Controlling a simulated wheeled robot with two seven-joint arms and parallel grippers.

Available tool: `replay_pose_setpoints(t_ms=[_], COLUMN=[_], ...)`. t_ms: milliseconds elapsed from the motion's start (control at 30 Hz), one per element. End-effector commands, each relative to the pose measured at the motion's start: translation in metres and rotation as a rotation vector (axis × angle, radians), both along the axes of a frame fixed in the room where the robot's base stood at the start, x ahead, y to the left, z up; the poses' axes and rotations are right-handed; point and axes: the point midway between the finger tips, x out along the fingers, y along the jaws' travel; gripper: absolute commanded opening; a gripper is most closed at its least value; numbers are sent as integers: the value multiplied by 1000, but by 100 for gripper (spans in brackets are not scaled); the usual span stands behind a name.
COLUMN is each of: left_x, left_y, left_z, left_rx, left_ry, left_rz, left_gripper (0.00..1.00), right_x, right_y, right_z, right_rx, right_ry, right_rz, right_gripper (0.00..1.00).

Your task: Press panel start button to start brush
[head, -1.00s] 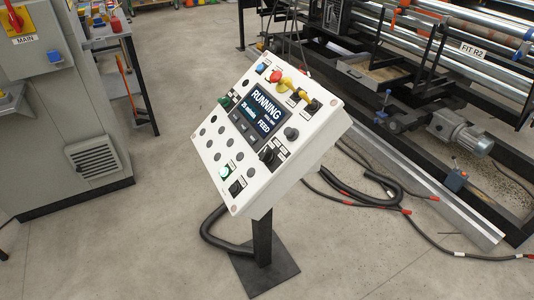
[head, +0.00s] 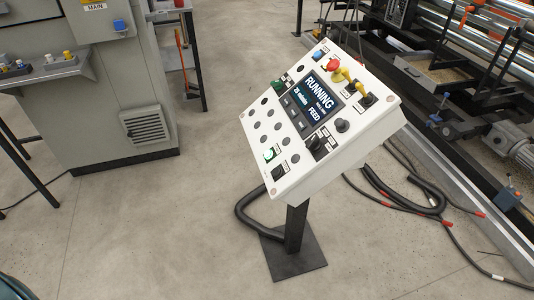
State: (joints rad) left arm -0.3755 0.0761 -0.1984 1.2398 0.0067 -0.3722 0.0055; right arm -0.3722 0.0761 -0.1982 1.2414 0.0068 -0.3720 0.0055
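The white control panel (head: 346,138) stands tilted on a black post with a square base plate, right of centre in the head view. Its screen (head: 318,104) reads "RUNNING", a smaller line and "FEED". A lit green button (head: 269,155) sits at its lower left. Another green control (head: 278,86) is at the upper left edge, and a red button (head: 333,65) with yellow parts is near the top. Black knobs and several dark round buttons cover the rest. The small labels are too small to read. Neither gripper is in view.
A grey cabinet (head: 115,75) marked "MAIN" stands at the left with a small shelf of buttons (head: 45,68). A machine with rollers (head: 490,60) is at the right. Black hoses and cables (head: 420,205) lie on the floor. Concrete floor in front is clear.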

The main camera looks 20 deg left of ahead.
Motion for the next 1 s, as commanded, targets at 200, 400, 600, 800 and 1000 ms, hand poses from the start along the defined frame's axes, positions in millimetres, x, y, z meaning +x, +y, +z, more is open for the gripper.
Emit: replay_pose_setpoints(t_ms=[200, 400, 600, 800, 1000], left_x=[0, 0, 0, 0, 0], left_y=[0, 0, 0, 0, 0], left_z=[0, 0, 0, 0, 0], left_rx=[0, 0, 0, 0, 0], left_ry=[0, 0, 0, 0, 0], left_rz=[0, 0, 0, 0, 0], left_gripper=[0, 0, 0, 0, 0], right_x=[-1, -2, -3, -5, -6], right_y=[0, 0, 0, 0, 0], right_z=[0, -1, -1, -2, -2], right_rx=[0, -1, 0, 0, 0], right_ry=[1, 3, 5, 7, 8], right_rz=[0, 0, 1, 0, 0], right_gripper=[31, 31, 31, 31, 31])
